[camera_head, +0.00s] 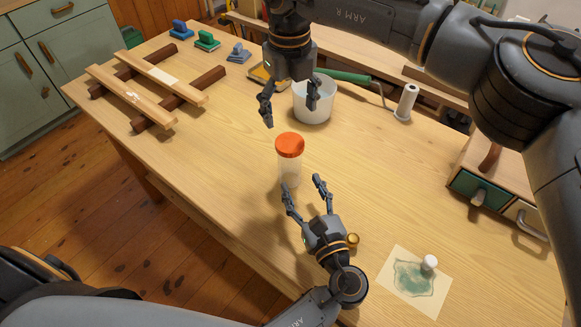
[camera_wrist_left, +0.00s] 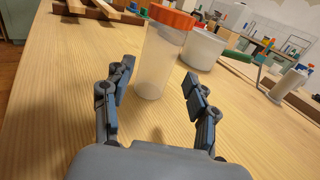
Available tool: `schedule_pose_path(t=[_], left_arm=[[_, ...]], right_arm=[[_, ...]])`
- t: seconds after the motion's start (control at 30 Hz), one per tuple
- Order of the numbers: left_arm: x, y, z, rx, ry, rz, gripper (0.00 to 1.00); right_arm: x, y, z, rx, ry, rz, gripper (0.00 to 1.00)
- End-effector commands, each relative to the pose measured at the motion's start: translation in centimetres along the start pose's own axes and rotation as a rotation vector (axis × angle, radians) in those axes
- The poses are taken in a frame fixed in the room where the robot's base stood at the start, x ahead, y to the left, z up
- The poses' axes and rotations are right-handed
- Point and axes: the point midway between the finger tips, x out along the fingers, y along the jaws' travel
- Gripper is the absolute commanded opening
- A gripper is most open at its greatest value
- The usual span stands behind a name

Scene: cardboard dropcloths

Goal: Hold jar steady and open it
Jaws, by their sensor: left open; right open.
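The jar (camera_head: 289,172) stands upright on the table, a clear body with an orange-red lid (camera_head: 290,144) on top. It also shows in the left wrist view (camera_wrist_left: 155,62), with its lid (camera_wrist_left: 171,16) near the top edge. My left gripper (camera_head: 303,181) is open and low over the table, on the near side of the jar. In the left wrist view its fingers (camera_wrist_left: 155,87) are spread, with the jar beyond them. My right gripper (camera_head: 290,110) is open and points down above and behind the jar, in front of the white bucket. Neither gripper appears to touch the jar.
A white bucket (camera_head: 315,106) stands behind the jar, near a green-handled roller (camera_head: 345,76) and a white roll (camera_head: 406,101). Wooden strips (camera_head: 130,96) lie at the left. A stained sheet (camera_head: 400,285) with a small white-capped item (camera_head: 429,263) is at front right. Table left of the jar is clear.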

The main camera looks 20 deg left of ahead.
Motion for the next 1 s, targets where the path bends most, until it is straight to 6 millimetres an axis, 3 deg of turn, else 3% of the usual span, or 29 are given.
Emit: schedule_pose_path(t=[0.4,0.6,1.0], left_arm=[[8.1,0.1,0.1,-0.003,-0.002,0.002,0.58],[11.1,0.1,0.0,-0.003,0.0,0.002,0.58],[12.6,0.1,0.0,-0.004,0.002,0.001,0.58]], right_arm=[[0.0,0.1,0.0,-0.002,-0.001,0.006,0.77],[0.1,0.1,0.0,-0.002,-0.001,0.006,0.77],[0.1,0.1,0.0,-0.002,-0.001,0.007,0.77]])
